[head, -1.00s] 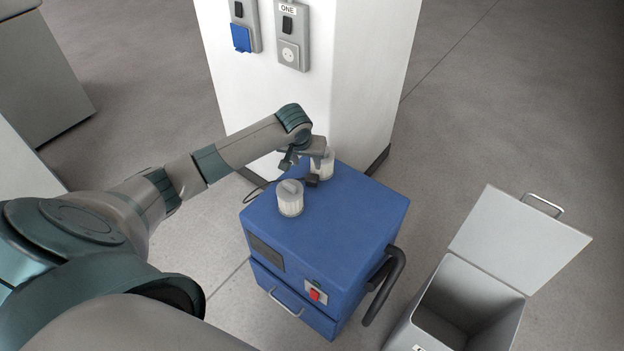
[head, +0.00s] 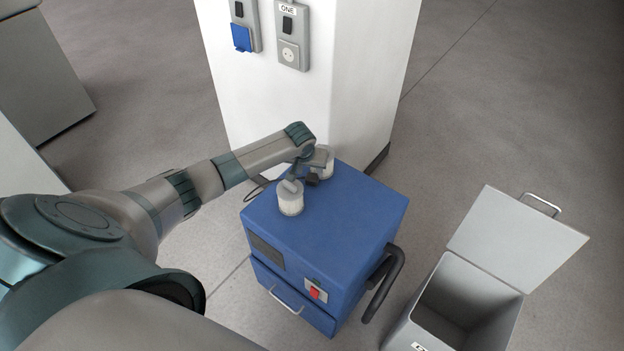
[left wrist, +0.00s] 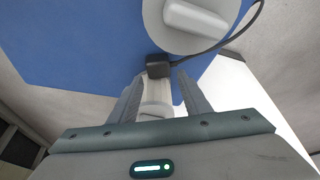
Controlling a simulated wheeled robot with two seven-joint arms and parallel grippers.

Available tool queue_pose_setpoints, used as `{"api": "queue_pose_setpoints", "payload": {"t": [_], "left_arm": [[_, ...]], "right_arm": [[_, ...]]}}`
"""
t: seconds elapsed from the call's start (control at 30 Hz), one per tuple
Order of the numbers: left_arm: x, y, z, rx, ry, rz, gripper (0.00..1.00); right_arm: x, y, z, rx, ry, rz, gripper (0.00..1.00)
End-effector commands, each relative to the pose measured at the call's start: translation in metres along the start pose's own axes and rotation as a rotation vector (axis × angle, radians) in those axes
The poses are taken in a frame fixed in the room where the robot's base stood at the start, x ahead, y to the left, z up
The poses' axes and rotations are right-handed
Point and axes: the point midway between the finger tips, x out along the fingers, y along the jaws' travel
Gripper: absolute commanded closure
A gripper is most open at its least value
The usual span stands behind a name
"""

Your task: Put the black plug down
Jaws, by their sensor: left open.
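My right gripper is not in view.
One white cylinder (head: 291,200) stands near the cabinet's left edge, another (head: 325,162) at the back. A white pillar (head: 275,95) with sockets rises behind. A grey bin (head: 405,335) with its lid open stands at the right. The cabinet top's right side is clear.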

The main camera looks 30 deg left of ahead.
Motion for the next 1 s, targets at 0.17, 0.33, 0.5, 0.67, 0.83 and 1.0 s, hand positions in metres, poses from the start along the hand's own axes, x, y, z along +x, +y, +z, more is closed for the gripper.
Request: {"api": "queue_pose_setpoints", "payload": {"t": [0.17, 0.33, 0.5, 0.67, 0.83, 1.0], "left_arm": [[0.004, 0.001, 0.001, 0.000, -0.001, 0.000, 0.56], [0.018, 0.002, 0.002, -0.001, -0.002, 0.000, 0.56], [0.037, 0.002, 0.004, -0.001, -0.002, 0.000, 0.56], [0.049, 0.002, 0.005, 0.000, -0.003, 0.000, 0.56], [0.054, 0.002, 0.007, 0.001, -0.004, -0.001, 0.56], [0.055, 0.002, 0.009, 0.001, -0.007, -0.002, 0.56]], "right_arm": [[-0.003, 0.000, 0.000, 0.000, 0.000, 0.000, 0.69], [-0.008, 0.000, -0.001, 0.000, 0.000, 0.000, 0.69], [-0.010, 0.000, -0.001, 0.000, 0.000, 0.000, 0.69], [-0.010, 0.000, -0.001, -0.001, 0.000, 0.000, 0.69], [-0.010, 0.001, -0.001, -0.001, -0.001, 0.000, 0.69], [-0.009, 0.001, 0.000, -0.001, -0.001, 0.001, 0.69]]}}
